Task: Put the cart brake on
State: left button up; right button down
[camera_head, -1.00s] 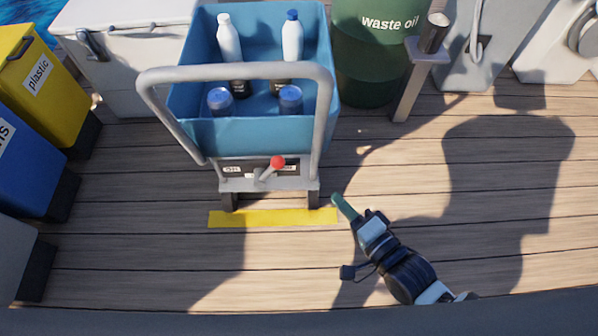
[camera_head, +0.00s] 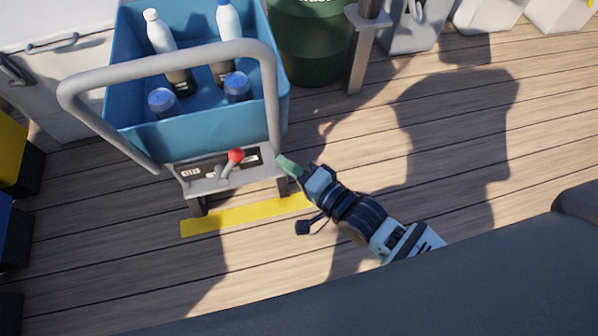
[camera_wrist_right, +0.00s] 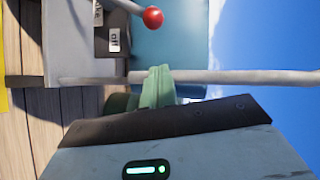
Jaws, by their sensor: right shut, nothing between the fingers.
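The cart (camera_head: 200,138) is a blue bin with a grey bent handle, standing behind a yellow floor strip (camera_head: 247,214). Its brake lever (camera_head: 228,168) has a red ball knob (camera_head: 236,155) and tilts up to the right on a grey plate with dark labels. In the right wrist view, the red knob (camera_wrist_right: 153,17) is at the top, beside a white label. My right gripper (camera_head: 284,163) has green fingers, shut and empty, just right of the lever plate, close to the handle's lower end. It also shows in the right wrist view (camera_wrist_right: 158,78), in front of the grey handle tube. My left gripper is out of view.
Bottles (camera_head: 160,32) and blue-capped containers (camera_head: 237,88) stand in the cart's bin. A green drum (camera_head: 312,45) and a grey post (camera_head: 362,55) are behind right. A white chest (camera_head: 50,45) is at left. Wooden deck (camera_head: 440,170) to the right is clear.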

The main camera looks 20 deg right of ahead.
aim_at(232, 164)
jog(key=w+a+f+b, duration=0.1)
jog(key=w+a+b, duration=0.1)
jog(key=w+a, duration=0.2)
jog(key=shift+a, duration=1.05)
jog(key=shift+w, duration=0.1)
